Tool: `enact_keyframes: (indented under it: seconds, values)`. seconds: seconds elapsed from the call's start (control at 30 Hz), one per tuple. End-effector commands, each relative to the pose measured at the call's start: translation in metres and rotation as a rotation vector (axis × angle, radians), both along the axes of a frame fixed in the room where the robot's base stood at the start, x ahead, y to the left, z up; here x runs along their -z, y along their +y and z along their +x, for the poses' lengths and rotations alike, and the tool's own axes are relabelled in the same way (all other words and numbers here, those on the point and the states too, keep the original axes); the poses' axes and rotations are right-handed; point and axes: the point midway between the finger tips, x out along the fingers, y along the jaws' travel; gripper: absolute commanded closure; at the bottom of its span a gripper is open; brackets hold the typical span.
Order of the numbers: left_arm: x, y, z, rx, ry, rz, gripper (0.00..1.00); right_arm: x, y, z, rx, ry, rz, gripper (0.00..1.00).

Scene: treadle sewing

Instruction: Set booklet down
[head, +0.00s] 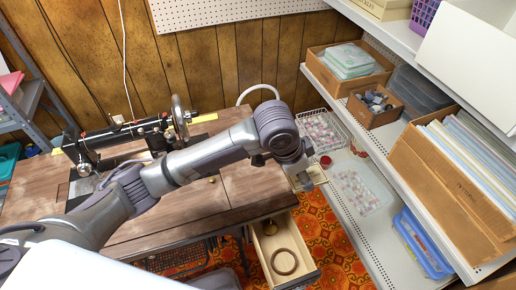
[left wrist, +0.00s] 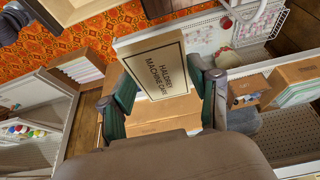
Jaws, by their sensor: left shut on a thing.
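The booklet (left wrist: 160,68) is cream with a dark edge and reads "HALDREY MACHINE CARE" in the left wrist view. My left gripper (left wrist: 163,88) is shut on it, with one finger at each side. In the head view the left gripper (head: 303,180) reaches right past the sewing table, and a small pale part of the booklet (head: 318,174) shows at its tip. It is held in the air between the open drawer and the shelves. Whether it is above a shelf surface is hard to tell. My right gripper is not in view.
The wooden sewing table (head: 240,190) carries a black sewing machine (head: 125,135). Its open drawer (head: 310,272) holds a ring (head: 284,262) and a brass item. White shelves (head: 400,160) at right hold boxes, folders and bins. A clear tray (head: 358,190) sits on the lower shelf.

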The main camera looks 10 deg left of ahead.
Motion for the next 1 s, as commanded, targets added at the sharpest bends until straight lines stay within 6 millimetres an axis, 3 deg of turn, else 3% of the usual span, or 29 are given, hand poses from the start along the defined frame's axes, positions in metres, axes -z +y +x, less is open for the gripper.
enact_keyframes:
  seconds: [0.3,0.5,0.73,1.0]
  values:
    - [0.043,0.070,0.011,-0.008,0.005,0.005,0.73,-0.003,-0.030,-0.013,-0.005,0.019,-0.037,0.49]
    - [0.062,0.101,0.016,-0.004,0.004,0.002,0.73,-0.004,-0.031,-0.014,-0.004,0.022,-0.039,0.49]
    - [0.074,0.109,0.017,-0.001,0.004,0.001,0.73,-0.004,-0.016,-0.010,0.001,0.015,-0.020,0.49]
    - [0.108,0.108,0.017,-0.001,0.002,0.000,0.73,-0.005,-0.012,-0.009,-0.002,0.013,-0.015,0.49]
